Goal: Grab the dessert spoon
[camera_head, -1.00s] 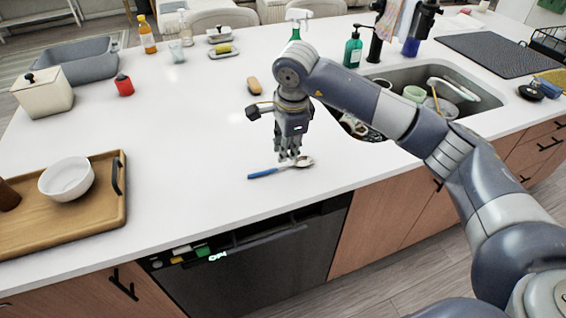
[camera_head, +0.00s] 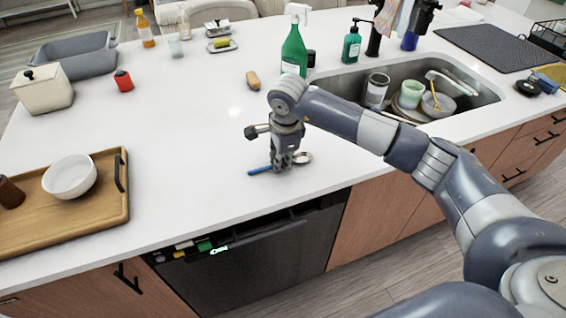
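The dessert spoon lies on the white counter near its front edge. Its blue handle (camera_head: 260,170) points left and its metal bowl (camera_head: 303,157) points right. My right gripper (camera_head: 281,166) points down over the middle of the spoon, with its fingertips at the spoon's level. The fingers hide the spoon's middle, and I cannot tell whether they are closed on it. My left gripper is not in view.
A wooden tray (camera_head: 110,213) with a white bowl (camera_head: 69,177) is at the left. The sink (camera_head: 480,98) with dishes is at the right. A green spray bottle (camera_head: 294,50) stands behind my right arm. The counter around the spoon is clear.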

